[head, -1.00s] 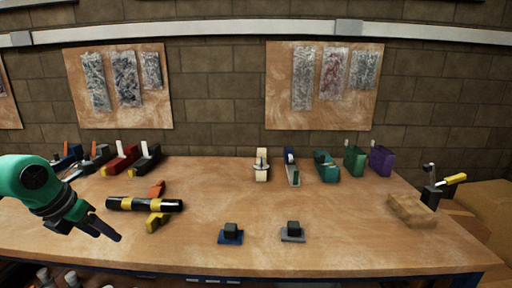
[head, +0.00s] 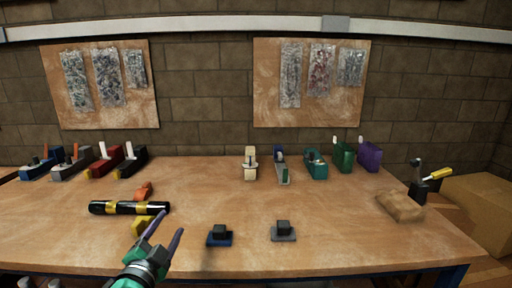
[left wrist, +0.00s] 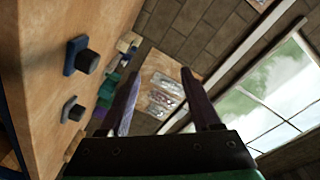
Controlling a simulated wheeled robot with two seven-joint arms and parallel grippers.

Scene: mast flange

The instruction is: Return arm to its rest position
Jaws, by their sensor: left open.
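My left gripper (head: 160,240) is over the front left part of the workbench (head: 330,225) in the head view, its two fingers apart and pointing away from me. In the left wrist view the gripper (left wrist: 163,105) is open, with nothing between its fingers. The black and yellow cylinder (head: 130,208) rests on orange and yellow supports just beyond the fingertips; I cannot tell whether they touch. My right gripper is not in view.
Two small dark blocks on bases, one blue (head: 219,236) and one grey (head: 284,231), sit near the front edge. Planes (head: 106,160) and tape dispensers (head: 250,163) line the back. A brown package (head: 401,206) lies at right. The middle is clear.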

